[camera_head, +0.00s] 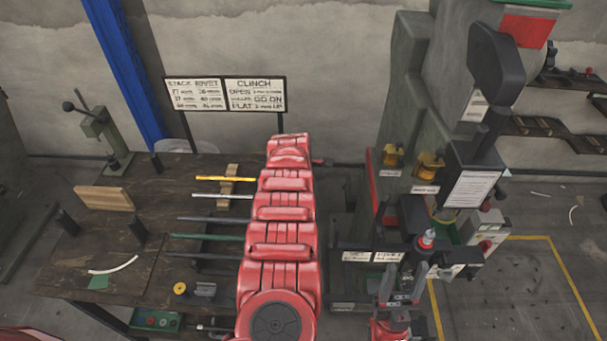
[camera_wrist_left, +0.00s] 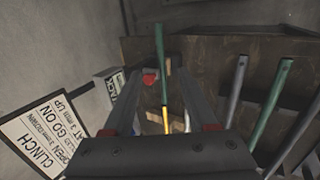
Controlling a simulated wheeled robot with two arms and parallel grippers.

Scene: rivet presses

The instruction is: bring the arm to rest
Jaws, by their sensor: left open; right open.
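My red left arm reaches up the middle of the head view, over the right part of the workbench; its gripper is hidden there. In the left wrist view my left gripper (camera_wrist_left: 162,78) is open. A rod with a dark green upper part and a yellow lower part (camera_wrist_left: 164,92) shows in the gap between its fingers. I cannot tell how far beyond the fingers it lies, but nothing is visibly gripped. My right gripper (camera_head: 403,277) is open and empty, fingers upward, low in the head view in front of the press.
The wooden workbench (camera_head: 185,185) holds several rods, a yellow one (camera_head: 226,179) among them, and a wood block (camera_head: 104,198). Two sign boards (camera_head: 255,94) stand behind my arm. The large grey press (camera_head: 405,75) rises at right. Floor inside the yellow line (camera_head: 515,290) is clear.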

